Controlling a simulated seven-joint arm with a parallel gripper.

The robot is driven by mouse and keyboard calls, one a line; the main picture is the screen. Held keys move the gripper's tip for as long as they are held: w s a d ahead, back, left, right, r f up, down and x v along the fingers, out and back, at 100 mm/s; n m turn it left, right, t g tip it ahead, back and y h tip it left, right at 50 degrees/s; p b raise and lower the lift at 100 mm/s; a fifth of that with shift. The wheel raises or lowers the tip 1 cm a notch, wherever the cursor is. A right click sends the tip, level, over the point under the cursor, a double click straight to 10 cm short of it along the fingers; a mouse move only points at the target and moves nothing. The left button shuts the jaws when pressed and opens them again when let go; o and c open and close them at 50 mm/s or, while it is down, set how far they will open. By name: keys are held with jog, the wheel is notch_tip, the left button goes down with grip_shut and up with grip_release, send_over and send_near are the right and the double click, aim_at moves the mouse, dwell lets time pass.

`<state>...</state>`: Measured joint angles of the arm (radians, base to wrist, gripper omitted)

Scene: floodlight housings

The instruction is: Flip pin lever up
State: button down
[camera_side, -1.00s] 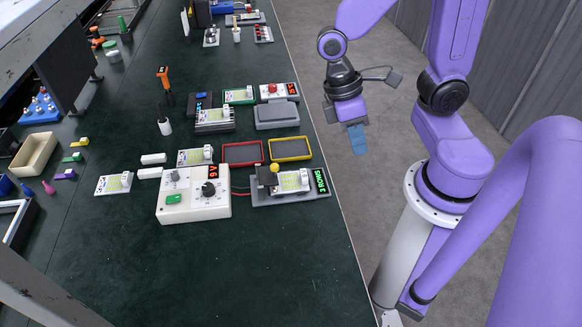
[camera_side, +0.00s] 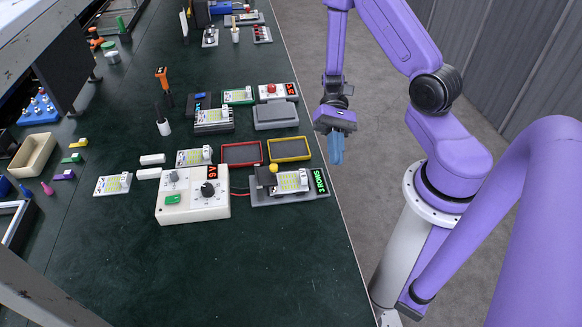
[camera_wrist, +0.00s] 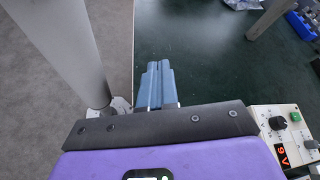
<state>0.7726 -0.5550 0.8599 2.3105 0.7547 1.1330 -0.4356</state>
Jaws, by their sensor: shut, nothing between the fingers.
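A grey fixture (camera_side: 262,200) stands near the right edge of the green table, in the side view. It carries a white housing (camera_side: 290,182), a dark block and a yellow ball knob (camera_side: 273,168), which looks like the lever's end. I cannot tell the lever's exact position at this size. A green-lit display (camera_side: 319,181) is at its right end. My gripper (camera_side: 336,158) hangs beyond the table's right edge, above and right of the fixture in the picture, touching nothing. Its blue fingers are shut and empty; they also show in the wrist view (camera_wrist: 157,68).
A white control box (camera_side: 190,207) with a dial and red display stands left of the fixture; it also shows in the wrist view (camera_wrist: 285,130). Red (camera_side: 242,153) and yellow (camera_side: 289,149) framed trays lie behind. The table's front area is clear.

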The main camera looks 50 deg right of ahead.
jog(key=w+d+f+m+t+y, duration=0.1)
jog(key=f+m+t, duration=0.1)
jog(key=m+t, duration=0.3)
jog(key=w+d+f+m+t+y, duration=0.2)
jog(key=f+m+t, duration=0.1)
jog(key=m+t, duration=0.2)
jog(key=w+d+f+m+t+y, duration=0.1)
jog(key=d+f+m+t, duration=0.1)
jog(key=m+t, duration=0.3)
jog(key=shift+w+f+m+t, duration=0.25)
jog(key=shift+f+m+t, duration=0.2)
jog(key=shift+f, duration=0.3)
jog(key=shift+w+d+f+m+t+h, duration=0.15)
jog(key=shift+f+m+t+h, duration=0.25)
jog(key=shift+m+t, duration=0.4)
jog(key=shift+w+d+f+m+t+h, duration=0.1)
jog(key=shift+d+f+m+t+h, duration=0.3)
jog(key=shift+m+t, duration=0.3)
jog(key=shift+a, duration=0.25)
send_near(268, 172)
jog(key=a, duration=0.1)
jog(key=w+a, duration=0.1)
jog(key=a+r, duration=0.1)
jog(key=a, duration=0.1)
jog(key=shift+w, duration=0.35)
jog(key=shift+r+g, duration=0.2)
jog(key=shift+g, duration=0.05)
jog(key=shift+w+r+g+h, duration=0.1)
jog(key=shift+r+g+h, duration=0.2)
jog(key=shift+h, duration=0.2)
